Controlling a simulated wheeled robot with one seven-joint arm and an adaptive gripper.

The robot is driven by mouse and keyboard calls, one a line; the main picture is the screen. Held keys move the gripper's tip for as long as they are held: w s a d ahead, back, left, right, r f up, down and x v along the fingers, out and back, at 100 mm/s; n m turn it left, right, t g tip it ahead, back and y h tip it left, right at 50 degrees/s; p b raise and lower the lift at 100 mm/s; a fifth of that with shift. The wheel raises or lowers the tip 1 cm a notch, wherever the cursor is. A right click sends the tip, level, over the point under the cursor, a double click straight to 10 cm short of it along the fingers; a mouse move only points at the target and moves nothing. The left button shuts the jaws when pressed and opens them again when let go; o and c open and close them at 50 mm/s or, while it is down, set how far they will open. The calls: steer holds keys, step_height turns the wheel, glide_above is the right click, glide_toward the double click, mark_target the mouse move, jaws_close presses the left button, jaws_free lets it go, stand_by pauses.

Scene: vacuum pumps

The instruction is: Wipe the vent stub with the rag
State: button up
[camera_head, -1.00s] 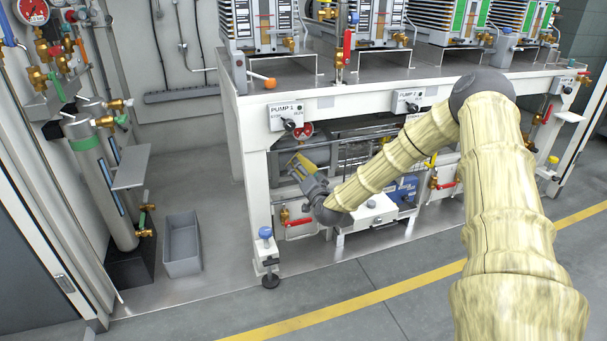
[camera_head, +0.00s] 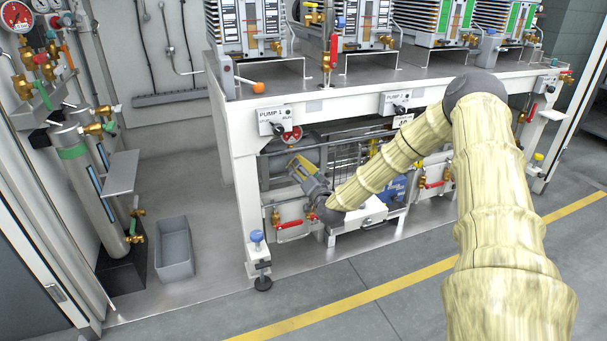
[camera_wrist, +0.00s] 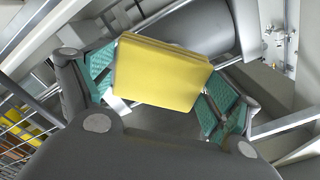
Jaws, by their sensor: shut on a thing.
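My gripper (camera_wrist: 160,80) is shut on a folded yellow rag (camera_wrist: 165,65), which sits between its green finger pads in the wrist view. I cannot make out the vent stub for sure, and whether the rag touches anything is unclear.
The white bench frame (camera_head: 243,185) and its rails surround my gripper. A red-handled valve (camera_head: 288,224) is just below it. A white box (camera_head: 366,210) stands to its right. A grey bin (camera_head: 174,248) is on the floor at left. The floor in front is clear.

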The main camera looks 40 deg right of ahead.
steer(key=shift+w+a+r, duration=0.1)
steer(key=shift+w+a, duration=0.15)
steer(key=shift+a, duration=0.4)
steer(key=shift+w+a, duration=0.25)
steer(key=shift+a, duration=0.4)
steer(key=shift+w+a+r, duration=0.1)
steer(key=shift+w+a, duration=0.15)
steer(key=shift+a, duration=0.4)
steer(key=shift+c, duration=1.2)
steer(key=p+v, duration=0.2)
steer(key=v, duration=0.4)
steer(key=shift+f+p, duration=0.2)
steer(key=shift+p, duration=0.15)
steer(key=shift+s+d, duration=0.15)
steer(key=shift+p+v, duration=0.7)
steer(key=shift+v, duration=0.8)
